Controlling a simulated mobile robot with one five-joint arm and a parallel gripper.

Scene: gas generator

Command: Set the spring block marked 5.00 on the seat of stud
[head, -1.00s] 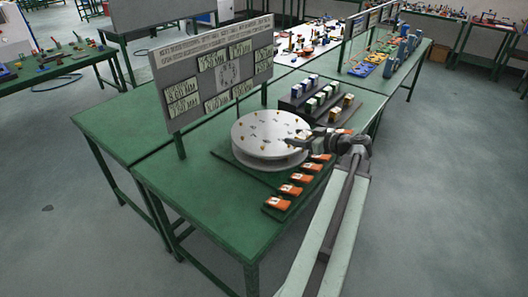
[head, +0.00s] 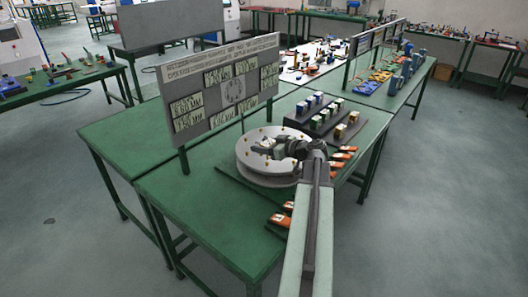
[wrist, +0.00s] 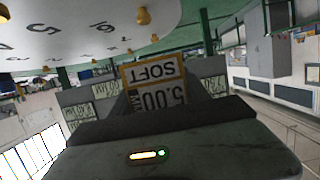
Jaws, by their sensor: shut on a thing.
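The spring block marked 5.00 and SOFT (wrist: 157,88), with a yellow-edged label, shows upside down in the wrist view. My gripper (wrist: 155,108) is shut on it. In the head view my gripper (head: 264,149) is over the round grey plate (head: 262,177), which has numbered places and small brass studs. The wrist view also shows the plate (wrist: 60,30) with brass studs (wrist: 143,15) hanging at the top of the inverted picture. The block is too small to make out in the head view, and the seat under it is hidden.
A board with value cards (head: 220,90) stands upright behind the plate. A dark stepped rack (head: 325,116) holds several blocks at the back right. Orange tagged pieces (head: 280,220) lie along the right edge of the green table. The table's front left (head: 190,205) is bare.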

